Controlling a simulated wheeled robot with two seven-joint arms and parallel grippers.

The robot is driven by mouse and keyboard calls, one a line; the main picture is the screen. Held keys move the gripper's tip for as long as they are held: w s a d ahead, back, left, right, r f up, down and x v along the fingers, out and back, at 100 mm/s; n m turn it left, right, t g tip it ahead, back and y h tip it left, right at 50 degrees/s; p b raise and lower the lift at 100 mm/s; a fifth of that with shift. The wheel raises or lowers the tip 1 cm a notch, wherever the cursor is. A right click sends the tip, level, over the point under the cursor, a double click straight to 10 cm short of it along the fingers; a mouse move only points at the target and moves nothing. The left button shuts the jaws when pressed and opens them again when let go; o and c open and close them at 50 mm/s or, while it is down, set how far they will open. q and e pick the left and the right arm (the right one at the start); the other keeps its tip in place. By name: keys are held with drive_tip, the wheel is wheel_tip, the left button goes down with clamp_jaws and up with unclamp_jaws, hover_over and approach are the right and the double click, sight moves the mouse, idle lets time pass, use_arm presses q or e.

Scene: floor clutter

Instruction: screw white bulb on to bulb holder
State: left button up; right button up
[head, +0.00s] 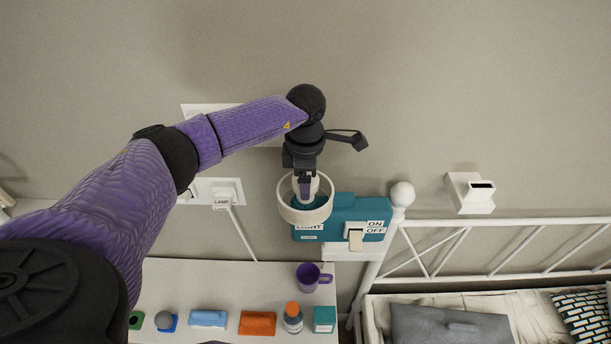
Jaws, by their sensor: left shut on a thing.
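My left gripper (306,186) reaches down from the purple arm into a white ring-shaped shade (304,216) on the left end of a teal box (343,210). It is shut on a small white thing inside the ring, which looks like the white bulb (316,186). The gripper and the ring's rim hide most of the bulb and the bulb holder, so I cannot tell whether they touch. The teal box carries a label partly reading "LIGHT" and a cream switch (355,240) beside "ON" and "OFF" labels. My right gripper is not in view.
A white table below holds a purple mug (309,276), an orange-capped bottle (292,318), a teal box (324,319), an orange block (257,323) and a blue block (208,318). A white bed frame (500,249) stands at right.

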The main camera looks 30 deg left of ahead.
use_arm(q)
drive_tip(key=shift+f, duration=0.3)
drive_tip(key=o, duration=0.5)
wheel_tip(320, 180, up, 10)
drive_tip(key=shift+b, duration=0.95)
